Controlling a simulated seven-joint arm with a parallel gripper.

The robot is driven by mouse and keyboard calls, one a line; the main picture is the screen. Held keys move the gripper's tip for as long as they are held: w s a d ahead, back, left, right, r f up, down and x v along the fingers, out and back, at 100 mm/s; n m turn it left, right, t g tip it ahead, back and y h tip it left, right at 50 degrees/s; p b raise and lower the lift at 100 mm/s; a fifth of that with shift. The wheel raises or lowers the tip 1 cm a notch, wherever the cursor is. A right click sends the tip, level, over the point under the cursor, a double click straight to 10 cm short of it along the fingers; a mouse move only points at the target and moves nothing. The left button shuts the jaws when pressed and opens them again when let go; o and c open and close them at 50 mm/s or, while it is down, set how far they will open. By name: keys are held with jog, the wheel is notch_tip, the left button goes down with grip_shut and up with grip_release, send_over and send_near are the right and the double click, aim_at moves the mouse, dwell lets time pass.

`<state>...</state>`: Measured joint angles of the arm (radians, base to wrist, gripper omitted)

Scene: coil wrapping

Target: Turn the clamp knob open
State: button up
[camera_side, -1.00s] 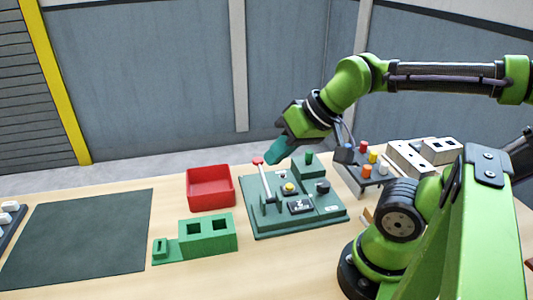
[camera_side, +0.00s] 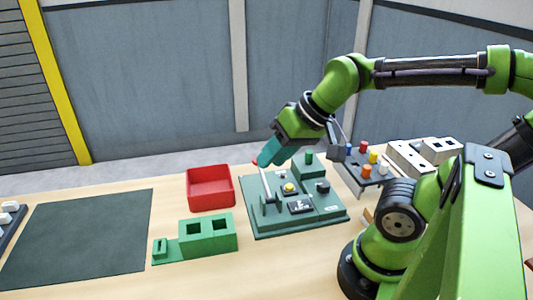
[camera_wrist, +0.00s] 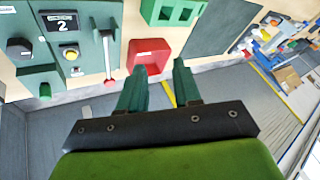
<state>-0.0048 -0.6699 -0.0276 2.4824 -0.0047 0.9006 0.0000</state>
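The green fixture (camera_side: 258,226) stands on the table and carries several controls. A dark knob (camera_side: 322,187) sits at its right and shows in the wrist view (camera_wrist: 18,48). A green knob (camera_side: 309,158) stands at the back, also in the wrist view (camera_wrist: 45,91). No label tells me which is the clamp knob. A pale lever (camera_side: 266,184) with a red tip stands at the fixture's left; it shows in the wrist view (camera_wrist: 107,55). My gripper (camera_side: 262,161) is above the fixture's back left, by the lever's tip. In the wrist view its teal fingers (camera_wrist: 159,66) are apart and empty.
A red bin (camera_side: 210,205) and a green block with square holes (camera_side: 208,248) stand left of the fixture. A dark rack with coloured pegs (camera_side: 366,178) is at the right. A dark mat (camera_side: 80,240) lies clear at the left.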

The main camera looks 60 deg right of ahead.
jog(key=o, duration=0.4)
jog(key=w+d, duration=0.1)
jog(key=w+d+f+g, duration=0.1)
jog(key=w+d+g, duration=0.1)
jog(key=d, duration=0.1)
jog(key=shift+f, duration=0.35)
jog(key=shift+o, duration=0.5)
jog(key=w+d+f+g+h, duration=0.1)
jog(key=d+f+g, duration=0.1)
jog(key=d, duration=0.4)
jog(key=shift+w+d+n+g, duration=0.15)
jog(key=shift+n+g, duration=0.25)
jog(key=shift+g, duration=0.4)
jog(key=n+g+h, duration=0.1)
jog(key=n+g, duration=0.3)
jog(key=g, duration=0.2)
send_near(324, 183)
jog(key=shift+t, duration=0.3)
jog(key=x, duration=0.8)
jog(key=shift+s+f, duration=0.2)
jog(key=shift+s, duration=0.1)
jog(key=c, duration=1)
